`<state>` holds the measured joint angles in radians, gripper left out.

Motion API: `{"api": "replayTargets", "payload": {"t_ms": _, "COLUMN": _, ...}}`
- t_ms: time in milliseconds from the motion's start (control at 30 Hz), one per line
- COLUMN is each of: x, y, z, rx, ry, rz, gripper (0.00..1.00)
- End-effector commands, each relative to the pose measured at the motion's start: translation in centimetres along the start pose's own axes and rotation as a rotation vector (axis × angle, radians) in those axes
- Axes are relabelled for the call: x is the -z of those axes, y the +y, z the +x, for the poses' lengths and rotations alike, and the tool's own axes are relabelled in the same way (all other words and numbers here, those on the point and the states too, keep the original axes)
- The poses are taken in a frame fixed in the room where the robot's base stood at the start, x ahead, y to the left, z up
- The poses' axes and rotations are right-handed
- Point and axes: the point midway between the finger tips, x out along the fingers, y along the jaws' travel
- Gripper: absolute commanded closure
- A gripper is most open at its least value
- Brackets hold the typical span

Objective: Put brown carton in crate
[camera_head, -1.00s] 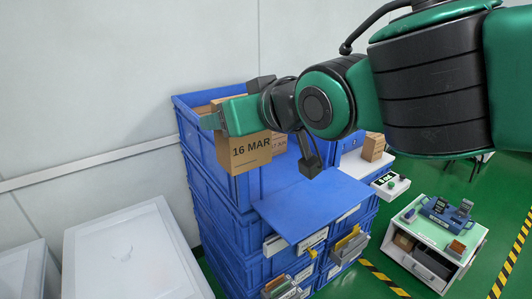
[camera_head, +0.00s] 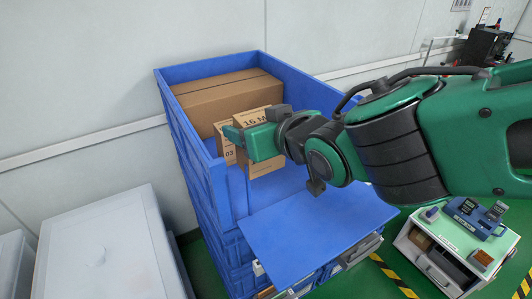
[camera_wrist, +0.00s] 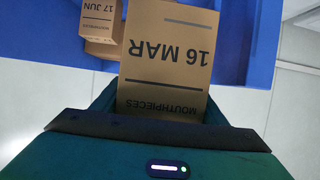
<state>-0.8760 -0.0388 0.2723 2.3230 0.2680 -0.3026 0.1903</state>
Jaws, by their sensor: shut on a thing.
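My gripper (camera_head: 250,140) is shut on a brown carton (camera_head: 264,168). The carton is marked "16 MAR" and "MOUTHPIECES", and it also shows between the fingers in the wrist view (camera_wrist: 166,50). In the head view it is over the blue crate (camera_head: 207,72), within the outline of the crate walls. I cannot tell whether it touches the crate floor. A large brown carton (camera_head: 215,98) lies along the back inside the crate. A smaller carton marked "03" (camera_head: 228,152) is just left of the held one, partly hidden. A carton marked "17 JUN" (camera_wrist: 98,18) shows in the wrist view.
A blue panel (camera_head: 315,232) sticks out from the crate's front. White lidded bins (camera_head: 105,245) stand at the left. A small cart (camera_head: 455,240) with devices stands at the right. The wall is behind the crate. The crate's right part looks free.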

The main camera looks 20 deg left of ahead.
Motion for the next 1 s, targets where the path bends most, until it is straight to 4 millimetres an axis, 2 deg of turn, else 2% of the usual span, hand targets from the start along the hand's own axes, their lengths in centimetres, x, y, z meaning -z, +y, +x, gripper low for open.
{"api": "replayTargets", "payload": {"t_ms": 67, "x": -1.5, "y": 0.1, "z": 0.4, "rx": 0.001, "ry": -0.003, "rz": -0.002, "gripper": 0.6}}
{"api": "replayTargets", "payload": {"t_ms": 233, "x": -2.7, "y": 1.3, "z": 1.5, "rx": -0.005, "ry": -0.001, "rz": 0.0, "gripper": 0.6}}
{"api": "replayTargets", "payload": {"t_ms": 700, "x": -5.6, "y": 8.8, "z": 8.2, "rx": -0.011, "ry": 0.0, "rz": 0.002, "gripper": 0.6}}
{"api": "replayTargets", "payload": {"t_ms": 800, "x": -5.8, "y": 9.6, "z": 9.1, "rx": -0.01, "ry": 0.001, "rz": 0.001, "gripper": 0.6}}
{"api": "replayTargets", "payload": {"t_ms": 1000, "x": -6.7, "y": 10.1, "z": 9.8, "rx": -0.008, "ry": 0.0, "rz": 0.0, "gripper": 0.6}}
